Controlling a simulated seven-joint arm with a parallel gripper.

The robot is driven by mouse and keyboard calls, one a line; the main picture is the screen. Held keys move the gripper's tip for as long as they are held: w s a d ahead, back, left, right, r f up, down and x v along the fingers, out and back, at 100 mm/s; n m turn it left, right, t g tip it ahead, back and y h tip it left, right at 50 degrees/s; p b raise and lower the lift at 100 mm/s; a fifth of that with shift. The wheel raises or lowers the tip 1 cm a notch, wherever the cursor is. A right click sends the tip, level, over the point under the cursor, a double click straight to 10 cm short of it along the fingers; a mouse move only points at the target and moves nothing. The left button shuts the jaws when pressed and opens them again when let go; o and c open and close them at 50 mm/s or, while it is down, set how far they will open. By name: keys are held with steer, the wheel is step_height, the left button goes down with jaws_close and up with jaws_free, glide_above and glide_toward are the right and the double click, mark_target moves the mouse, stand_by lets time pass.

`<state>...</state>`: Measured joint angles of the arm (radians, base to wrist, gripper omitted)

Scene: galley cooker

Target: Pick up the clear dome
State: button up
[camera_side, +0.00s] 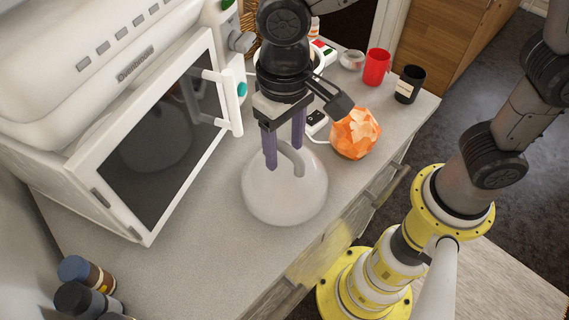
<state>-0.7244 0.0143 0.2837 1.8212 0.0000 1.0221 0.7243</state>
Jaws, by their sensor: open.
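The clear dome (284,201) stands upright on the grey counter, in the middle of the side view. It is a see-through, whitish cover with a curved handle (297,158) on top. My gripper (284,158) points down right over the dome, with its purple fingers apart. The handle shows close to the fingers, near the right one. I cannot tell whether the handle lies between the fingers or whether they touch it.
A white microwave oven (185,60) with a dark glass door stands left of the dome. An orange faceted object (355,133) is close on the right. A red cup (377,67) and a black cup (409,84) stand further back. Bottles (85,275) are front left. The front counter is clear.

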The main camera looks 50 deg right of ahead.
jaws_close()
stand_by(1.4)
